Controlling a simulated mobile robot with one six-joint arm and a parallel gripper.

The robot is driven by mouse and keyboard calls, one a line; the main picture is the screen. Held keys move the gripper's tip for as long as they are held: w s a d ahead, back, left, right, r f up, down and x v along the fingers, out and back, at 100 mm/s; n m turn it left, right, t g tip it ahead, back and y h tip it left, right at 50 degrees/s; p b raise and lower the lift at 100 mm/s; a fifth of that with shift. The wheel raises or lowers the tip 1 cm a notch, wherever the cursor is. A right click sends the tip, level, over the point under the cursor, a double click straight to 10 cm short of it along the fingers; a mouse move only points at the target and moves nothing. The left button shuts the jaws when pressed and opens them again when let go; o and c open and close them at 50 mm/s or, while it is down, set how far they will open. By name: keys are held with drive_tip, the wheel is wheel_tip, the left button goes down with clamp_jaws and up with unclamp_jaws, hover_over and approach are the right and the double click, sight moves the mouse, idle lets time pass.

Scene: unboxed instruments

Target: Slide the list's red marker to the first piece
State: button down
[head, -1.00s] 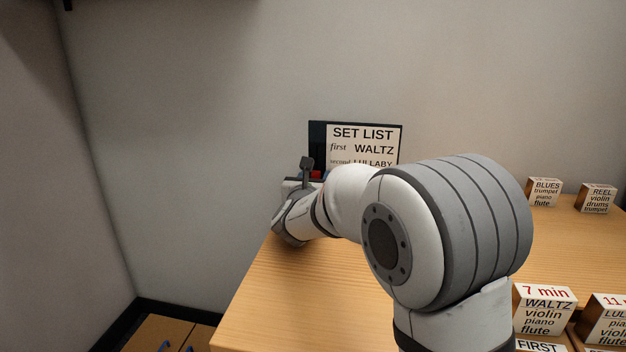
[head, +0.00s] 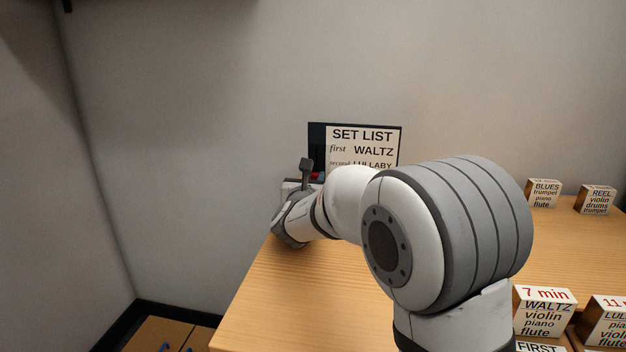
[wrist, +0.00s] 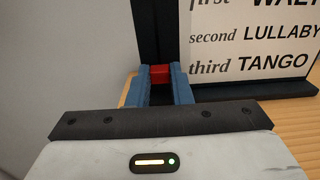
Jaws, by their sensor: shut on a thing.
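The set list board (head: 364,133) stands upright at the back of the table; it reads first WALTZ, second LULLABY, and in the wrist view (wrist: 250,50) also third TANGO. The red marker (wrist: 160,72) sits on the dark strip along the board's left side. My gripper (wrist: 159,80) is shut on the red marker, with a blue finger on each side of it. In the wrist view the marker is lower than the LULLABY line, about level with the third TANGO line. In the head view my arm hides the board's lower part, and only a bit of red (head: 317,175) shows.
Blocks labelled BLUES (head: 543,193) and REEL (head: 596,199) stand at the back right of the wooden table (head: 275,290). The WALTZ block (head: 545,315) and the LULLABY block (head: 607,322) stand at the front right. A wall is close behind the board.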

wheel_tip(320, 180, up, 8)
drive_tip(key=p, duration=0.4)
drive_tip(key=shift+f, duration=0.1)
drive_tip(key=c, duration=1.3)
unclamp_jaws()
drive_tip(key=shift+f, duration=0.1)
drive_tip(key=p, duration=0.2)
approach(316, 144)
drive_tip(key=shift+s+a, duration=0.1)
drive_tip(key=shift+s, duration=0.6)
